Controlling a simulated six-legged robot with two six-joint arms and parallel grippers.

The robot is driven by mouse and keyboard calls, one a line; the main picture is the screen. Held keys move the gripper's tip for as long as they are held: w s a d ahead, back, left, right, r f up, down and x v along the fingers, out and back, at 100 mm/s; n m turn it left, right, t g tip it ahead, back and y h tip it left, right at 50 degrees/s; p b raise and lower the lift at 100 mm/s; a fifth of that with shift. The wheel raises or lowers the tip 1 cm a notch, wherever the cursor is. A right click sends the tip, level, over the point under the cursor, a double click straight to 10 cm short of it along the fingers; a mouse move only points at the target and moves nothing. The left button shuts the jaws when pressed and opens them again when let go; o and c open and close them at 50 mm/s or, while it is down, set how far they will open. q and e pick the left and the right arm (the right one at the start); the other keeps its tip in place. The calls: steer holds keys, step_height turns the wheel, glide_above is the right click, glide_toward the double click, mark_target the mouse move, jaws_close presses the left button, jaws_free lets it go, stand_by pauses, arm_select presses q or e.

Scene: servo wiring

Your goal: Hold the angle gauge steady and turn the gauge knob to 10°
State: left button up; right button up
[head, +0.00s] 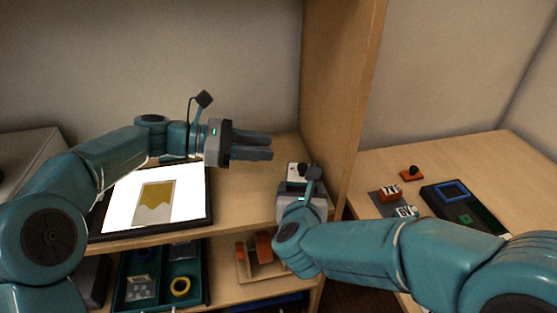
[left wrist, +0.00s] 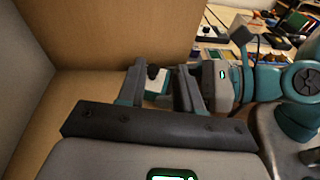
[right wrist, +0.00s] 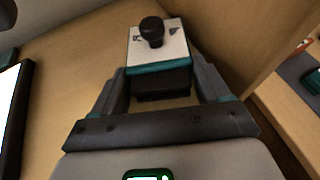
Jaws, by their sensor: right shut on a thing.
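The angle gauge is a small block with a white face (head: 294,172) and a dark body, on the wooden shelf beside the upright panel. Its black gauge knob (right wrist: 152,31) stands up from the white face. My right gripper (right wrist: 161,72) is shut on the gauge body, one finger on each side. My left gripper (head: 272,149) is open and empty, above and to the left of the gauge in the head view. In the left wrist view the gauge (left wrist: 155,88) and knob (left wrist: 152,71) show in the gap between its fingers, apparently beyond the tips.
A dark-framed bright panel (head: 107,225) lies left of the gauge. A wooden upright (head: 338,90) rises close on the right. The lower shelf holds a teal tray (head: 138,299) and orange parts (head: 263,246). The right table (head: 470,162) carries number cards and a dark tray.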

arm_select(q)
steer(key=r+h, duration=0.1)
steer(key=h, duration=0.1)
steer(key=n, duration=0.1)
glide_toward(296, 175)
steer(key=d+r, duration=0.1)
steer(key=d, duration=0.1)
steer(key=shift+d+r+t, duration=0.4)
steer(key=x, duration=0.6)
steer(key=shift+d+r, duration=0.25)
steer(key=shift+w+d, duration=0.2)
steer(key=shift+d, duration=0.25)
jaws_close()
